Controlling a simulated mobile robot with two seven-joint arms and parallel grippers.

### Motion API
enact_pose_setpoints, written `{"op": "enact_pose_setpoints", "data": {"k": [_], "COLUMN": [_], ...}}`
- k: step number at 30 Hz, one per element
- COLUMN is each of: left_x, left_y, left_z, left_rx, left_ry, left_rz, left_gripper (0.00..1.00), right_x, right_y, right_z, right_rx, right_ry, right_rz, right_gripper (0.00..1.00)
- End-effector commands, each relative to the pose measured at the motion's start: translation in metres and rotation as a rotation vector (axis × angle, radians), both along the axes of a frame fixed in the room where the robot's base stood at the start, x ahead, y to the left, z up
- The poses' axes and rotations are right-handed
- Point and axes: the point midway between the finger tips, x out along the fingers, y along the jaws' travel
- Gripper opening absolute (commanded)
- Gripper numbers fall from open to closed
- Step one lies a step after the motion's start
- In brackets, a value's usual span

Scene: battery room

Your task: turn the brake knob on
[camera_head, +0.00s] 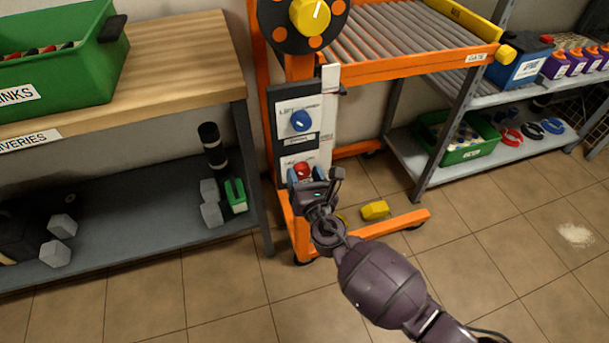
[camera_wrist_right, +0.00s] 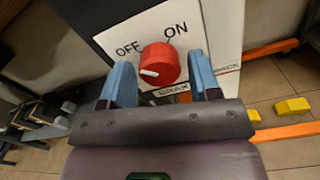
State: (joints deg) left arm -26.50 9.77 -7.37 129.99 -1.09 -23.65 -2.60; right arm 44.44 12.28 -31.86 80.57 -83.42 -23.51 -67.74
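The red brake knob (camera_wrist_right: 160,64) sits on a white plate (camera_wrist_right: 128,32) marked OFF on the left and ON on the upper right. Its white pointer mark faces left and slightly down, toward the OFF side. In the head view the knob (camera_head: 302,170) is low on the orange lift's panel, partly hidden by my right gripper. My right gripper (camera_wrist_right: 162,82) is open, its two blue fingers on either side of the knob, with gaps visible between fingers and knob. It also shows in the head view (camera_head: 305,177). My left gripper is not in view.
A blue knob (camera_head: 301,121) is above on the same panel. The orange frame's foot (camera_head: 395,222) reaches right along the floor, near a yellow block (camera_head: 375,210). A wooden-topped bench (camera_head: 170,60) stands left; a grey shelf (camera_head: 440,170) stands right. Front floor is clear.

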Motion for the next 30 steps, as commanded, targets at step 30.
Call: {"op": "enact_pose_setpoints", "data": {"k": [30], "left_x": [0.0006], "left_y": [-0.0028], "left_z": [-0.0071], "left_rx": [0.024], "left_ry": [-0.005], "left_rz": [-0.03], "left_gripper": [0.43], "right_x": [-0.0013], "right_y": [-0.0001], "right_z": [-0.0049], "right_rx": [0.359], "right_ry": [0.121], "right_rz": [-0.002], "right_gripper": [0.18]}}
